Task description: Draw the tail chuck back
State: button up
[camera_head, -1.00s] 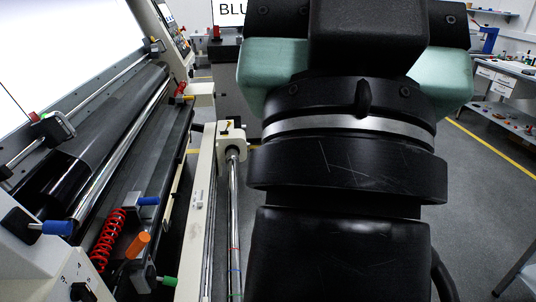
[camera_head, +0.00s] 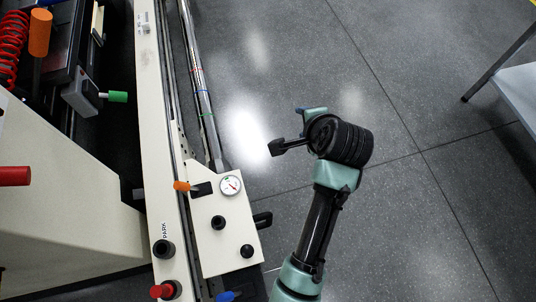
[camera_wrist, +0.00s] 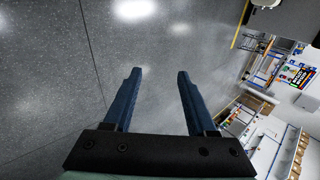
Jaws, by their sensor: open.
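The cream block with a round gauge (camera_head: 230,185), which appears to be the tail chuck housing, sits on a long cream rail (camera_head: 147,60) in the head view. A steel bar (camera_head: 197,75) with coloured bands meets its upper end; the chuck jaws cannot be made out. The block carries an orange lever (camera_head: 182,186), black knobs (camera_head: 247,251) and a black side handle (camera_head: 262,220). My gripper (camera_wrist: 159,72) is open and empty in the wrist view, its two blue fingers apart above grey floor. In the head view my arm's end is right of the block, apart from it.
A black knob by a PARK label (camera_head: 163,249) and a red knob (camera_head: 161,291) are at the rail's lower end. A machine with a green-tipped lever (camera_head: 117,96) stands left. Shelving (camera_wrist: 285,150) shows in the wrist view.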

jog(key=s+a+f+m+g+y+b, duration=0.15)
jog(key=s+f, duration=0.25)
jog(key=f, duration=0.4)
jog(key=s+d+f+m+g+b, duration=0.1)
jog(key=s+f+m+g+b, duration=0.15)
jog(key=s+f, duration=0.45)
jog(key=m+g+y+b, duration=0.2)
send_near(269, 218)
notch_tip(269, 218, down, 2)
jog(key=shift+h, duration=0.25)
jog(key=b+x, duration=0.1)
jog(key=x, duration=0.3)
jog(key=b+x, duration=0.2)
jog(key=x, duration=0.2)
jog(key=b+x, duration=0.2)
jog(key=x, duration=0.2)
jog(key=shift+w+d, duration=0.15)
jog(key=shift+w, duration=0.2)
grip_shut()
